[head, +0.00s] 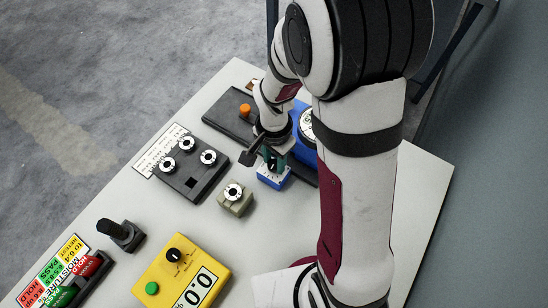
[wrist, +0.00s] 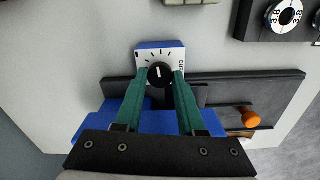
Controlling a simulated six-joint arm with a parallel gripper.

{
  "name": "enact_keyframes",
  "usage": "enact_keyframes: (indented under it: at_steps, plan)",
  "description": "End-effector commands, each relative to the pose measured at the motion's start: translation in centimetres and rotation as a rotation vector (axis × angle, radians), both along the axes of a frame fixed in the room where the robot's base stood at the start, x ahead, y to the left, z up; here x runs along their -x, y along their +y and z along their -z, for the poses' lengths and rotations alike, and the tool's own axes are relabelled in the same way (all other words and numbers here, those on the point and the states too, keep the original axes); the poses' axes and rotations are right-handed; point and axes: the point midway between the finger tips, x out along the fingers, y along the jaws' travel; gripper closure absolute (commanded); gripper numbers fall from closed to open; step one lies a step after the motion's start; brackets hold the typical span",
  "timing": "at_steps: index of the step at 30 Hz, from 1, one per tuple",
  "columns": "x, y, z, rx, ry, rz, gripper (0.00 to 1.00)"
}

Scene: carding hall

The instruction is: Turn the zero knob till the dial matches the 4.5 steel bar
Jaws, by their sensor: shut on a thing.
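The zero knob (wrist: 160,74) is a black round knob with a white pointer line, on a white scaled plate (wrist: 146,55) of a small blue box (head: 272,181). In the wrist view the pointer stands close to straight up the picture. My gripper (wrist: 160,76) has its two teal fingers on either side of the knob, shut on it; it also shows in the head view (head: 275,157). A larger blue gauge with a white dial (head: 306,125) is partly behind my arm, its reading not legible. A grey-green block with a round white label (head: 233,191) stands nearby; its number is unreadable.
A dark block (head: 192,182) holds several round labelled discs, one reading 3.8 in the wrist view (wrist: 286,14). An orange knob (head: 245,110) sits on a dark base (head: 225,112). A yellow meter (head: 160,271) reads 0.0. A black-handled tool (head: 120,235) stands front left.

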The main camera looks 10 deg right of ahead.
Motion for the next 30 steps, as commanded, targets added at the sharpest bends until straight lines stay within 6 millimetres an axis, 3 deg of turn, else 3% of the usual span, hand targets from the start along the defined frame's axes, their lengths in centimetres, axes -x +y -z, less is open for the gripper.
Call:
enact_keyframes:
  at_steps: [9,25,26,30]
  plan:
    - [-0.01,-0.01,-0.05,-0.001,-0.001,0.101,1.0]
    - [-0.01,-0.01,-0.05,0.0,0.0,0.118,1.0]
    - [-0.01,-0.02,-0.05,-0.001,-0.001,0.118,0.56]
    - [-0.01,-0.01,-0.03,0.0,0.0,0.118,0.31]
